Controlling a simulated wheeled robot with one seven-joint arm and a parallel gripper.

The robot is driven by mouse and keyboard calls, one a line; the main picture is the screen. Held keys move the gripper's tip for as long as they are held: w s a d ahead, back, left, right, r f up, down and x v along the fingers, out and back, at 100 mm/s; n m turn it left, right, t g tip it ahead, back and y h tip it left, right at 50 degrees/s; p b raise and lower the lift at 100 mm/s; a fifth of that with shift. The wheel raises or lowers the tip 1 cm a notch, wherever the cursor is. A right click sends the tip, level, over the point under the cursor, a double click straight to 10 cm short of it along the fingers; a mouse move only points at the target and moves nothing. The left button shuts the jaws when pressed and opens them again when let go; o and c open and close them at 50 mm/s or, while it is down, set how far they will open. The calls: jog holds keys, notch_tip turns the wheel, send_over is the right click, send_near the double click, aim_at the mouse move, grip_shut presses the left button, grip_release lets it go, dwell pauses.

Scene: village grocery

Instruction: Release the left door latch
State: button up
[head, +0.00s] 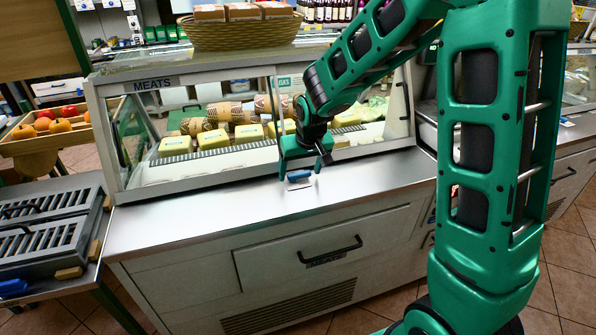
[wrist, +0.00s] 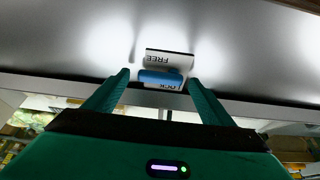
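The left door latch is a small blue bar (wrist: 161,78) on a white plate (wrist: 168,57) on the steel counter. In the wrist view the plate reads FREE at one end and LOCK at the other. The blue bar lies over the LOCK end, covering part of that word. The blue latch also shows in the head view (head: 299,175), just below my gripper (head: 298,178). My gripper is open, and in the wrist view its two green fingers (wrist: 160,80) stand on either side of the blue bar, apart from it.
A glass display case labelled MEATS (head: 153,85) stands directly behind the latch. The steel counter (head: 190,215) is clear to the left and front. A wicker basket (head: 240,32) sits on top of the case. Dark grills (head: 48,225) stand at left.

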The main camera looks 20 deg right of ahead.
jog(key=shift+r, duration=0.1)
jog(key=v, duration=1)
jog(key=shift+r, duration=0.2)
jog(key=shift+s, duration=0.15)
jog(key=s+d+m+g+h, duration=0.1)
jog(key=s+d+m+g, duration=0.15)
jog(key=s+d, duration=1.25)
jog(key=s+d+f+m+g+y, duration=0.1)
jog(key=s+m+g, duration=0.1)
jog(key=s, duration=1.6)
jog(key=shift+d+m, duration=0.35)
jog(key=shift+m, duration=0.5)
